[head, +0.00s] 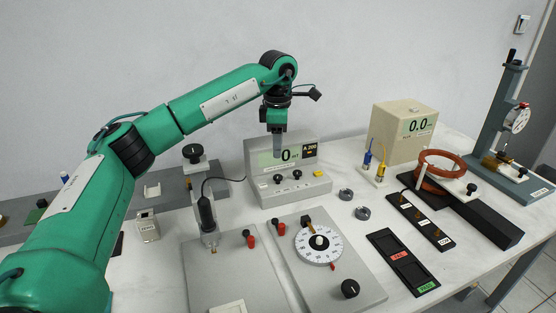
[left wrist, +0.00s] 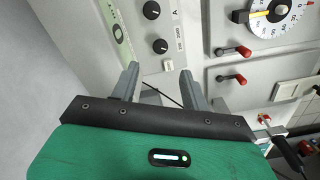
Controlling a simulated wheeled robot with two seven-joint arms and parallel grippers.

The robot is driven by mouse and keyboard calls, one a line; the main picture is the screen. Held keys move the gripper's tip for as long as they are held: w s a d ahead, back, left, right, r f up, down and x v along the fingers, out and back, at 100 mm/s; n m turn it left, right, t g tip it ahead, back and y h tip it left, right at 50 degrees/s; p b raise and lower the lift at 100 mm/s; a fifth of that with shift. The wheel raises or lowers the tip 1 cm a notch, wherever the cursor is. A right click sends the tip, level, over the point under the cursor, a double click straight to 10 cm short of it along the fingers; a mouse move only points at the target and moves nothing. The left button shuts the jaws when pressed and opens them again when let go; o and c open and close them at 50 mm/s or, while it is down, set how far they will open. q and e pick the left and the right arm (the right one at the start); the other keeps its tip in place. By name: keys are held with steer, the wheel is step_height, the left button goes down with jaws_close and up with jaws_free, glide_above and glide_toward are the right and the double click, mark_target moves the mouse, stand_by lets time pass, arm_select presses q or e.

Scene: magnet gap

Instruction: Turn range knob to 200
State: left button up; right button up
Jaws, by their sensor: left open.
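The grey meter (head: 290,190) stands at the middle of the table with a green display reading 0. Its sloped front carries two small black knobs, one on the left (head: 278,179) and one on the right (head: 298,174). Both show in the left wrist view, an upper knob (left wrist: 151,10) and a lower knob (left wrist: 160,46). My left gripper (head: 278,153) hangs in front of the display, above the knobs. In the left wrist view its fingers (left wrist: 160,82) are apart and empty.
A grey panel with a white dial (head: 319,243) and a black knob (head: 350,288) lies in front of the meter. Red posts (left wrist: 240,51) stand nearby. A black probe (head: 206,212) with a cable is at left. A beige box (head: 405,130) and copper coil (head: 440,166) are at right.

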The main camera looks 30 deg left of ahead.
arm_select(q)
steer(key=shift+r, duration=2.3)
steer(key=shift+r, duration=0.1)
